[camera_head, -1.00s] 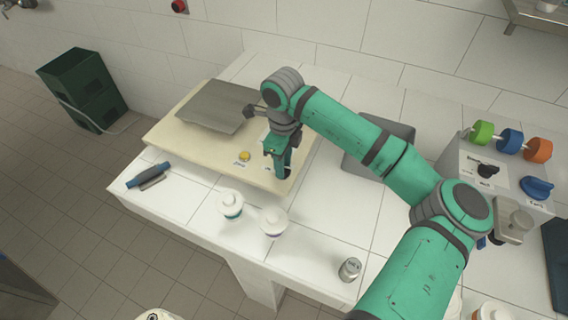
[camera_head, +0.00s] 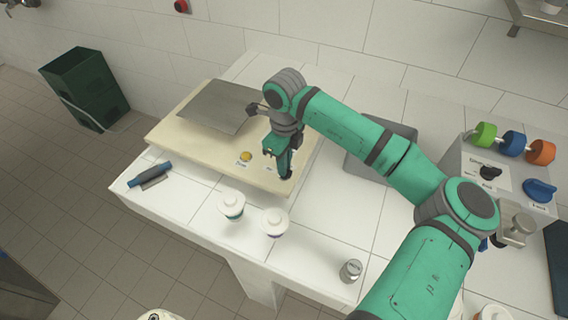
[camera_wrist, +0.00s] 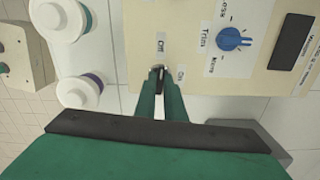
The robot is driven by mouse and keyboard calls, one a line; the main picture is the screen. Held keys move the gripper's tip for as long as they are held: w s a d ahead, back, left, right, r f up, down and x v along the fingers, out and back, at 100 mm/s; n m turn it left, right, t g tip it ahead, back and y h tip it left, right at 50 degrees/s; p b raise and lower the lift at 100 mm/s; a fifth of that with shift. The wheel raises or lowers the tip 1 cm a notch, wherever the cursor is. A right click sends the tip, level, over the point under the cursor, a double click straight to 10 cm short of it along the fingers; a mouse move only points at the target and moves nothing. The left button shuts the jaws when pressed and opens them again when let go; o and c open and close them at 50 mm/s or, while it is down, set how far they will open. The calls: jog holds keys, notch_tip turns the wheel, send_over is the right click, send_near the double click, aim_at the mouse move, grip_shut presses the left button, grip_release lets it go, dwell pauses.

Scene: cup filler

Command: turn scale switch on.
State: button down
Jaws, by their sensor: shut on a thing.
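The scale is a cream box (camera_head: 165,137) with a grey metal plate (camera_head: 217,106) on the white tiled counter. Its switch (camera_wrist: 160,69) shows in the wrist view as a small dark lever at the scale's front edge, between the labels Off and On. My gripper (camera_wrist: 159,77) is shut on the switch, its green fingertips on either side of it. In the head view my gripper (camera_head: 284,174) points down at the scale's near right corner and hides the switch. I cannot tell clearly which label the lever leans toward.
A blue knob (camera_wrist: 233,40) and a dark display (camera_wrist: 291,42) sit on the scale beside the switch. A yellow button (camera_head: 246,156) is left of my gripper. Two white-lidded tubs (camera_head: 231,205) (camera_head: 274,222) stand close in front. A blue-handled tool (camera_head: 150,175) lies left.

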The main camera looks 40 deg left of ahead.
jog(key=m, duration=0.4)
jog(key=shift+w+d, duration=0.1)
jog(key=shift+d, duration=0.05)
jog(key=m, duration=0.9)
jog(key=shift+m, duration=1.7)
jog(key=shift+s, duration=0.2)
jog(key=c, duration=1.8)
grip_release()
jog(key=shift+c, duration=0.2)
jog(key=shift+w, duration=0.1)
